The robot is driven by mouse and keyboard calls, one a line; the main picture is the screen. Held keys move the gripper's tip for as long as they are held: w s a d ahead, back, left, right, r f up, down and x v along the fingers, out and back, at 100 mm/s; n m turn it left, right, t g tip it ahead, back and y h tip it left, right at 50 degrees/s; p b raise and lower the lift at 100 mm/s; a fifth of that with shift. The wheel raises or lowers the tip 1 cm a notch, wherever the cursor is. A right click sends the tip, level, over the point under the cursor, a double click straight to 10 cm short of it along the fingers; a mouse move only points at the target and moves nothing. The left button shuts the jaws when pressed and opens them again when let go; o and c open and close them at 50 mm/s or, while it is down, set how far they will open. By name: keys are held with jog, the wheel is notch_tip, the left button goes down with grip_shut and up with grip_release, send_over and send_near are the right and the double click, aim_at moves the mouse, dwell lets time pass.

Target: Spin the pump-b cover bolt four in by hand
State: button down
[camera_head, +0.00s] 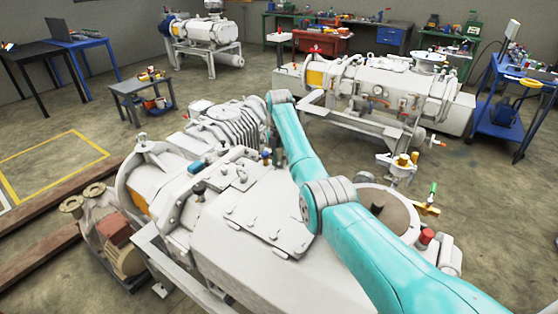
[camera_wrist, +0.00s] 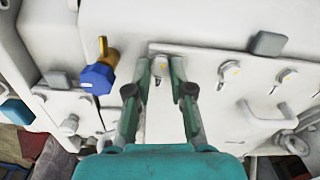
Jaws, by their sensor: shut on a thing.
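In the wrist view my gripper (camera_wrist: 161,66) has both teal fingers around a small bolt head (camera_wrist: 160,69) near the edge of a white cover plate (camera_wrist: 212,125). The fingers are closed in on this bolt, and its lower part and hole are hidden. More cover bolts stand to the right, one at the near right (camera_wrist: 230,71) and one farther right (camera_wrist: 286,76). In the head view the large white pump (camera_head: 200,225) fills the foreground, with its flat cover plate (camera_head: 262,228) on top. My gripper cannot be made out there.
A blue fitting with a brass stem (camera_wrist: 98,77) stands just left of my fingers. A cover handle (camera_wrist: 268,121) and a grey block (camera_wrist: 268,43) are to the right. Another pump (camera_head: 385,90), a blue cart (camera_head: 495,110) and a small table (camera_head: 135,88) stand farther back.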

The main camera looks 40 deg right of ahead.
jog(key=m, duration=0.6)
jog(key=shift+w, duration=0.1)
jog(key=m, duration=0.5)
jog(key=shift+m, duration=0.3)
jog(key=m, duration=0.6)
jog(key=shift+w+r, duration=0.1)
jog(key=shift+w, duration=0.05)
jog(key=m, duration=0.5)
jog(key=shift+d+m, duration=0.15)
jog(key=shift+m, duration=0.25)
jog(key=m, duration=1.1)
jog(key=shift+d+m, duration=0.1)
jog(key=shift+m, duration=0.3)
jog(key=m, duration=1)
jog(key=shift+m, duration=0.4)
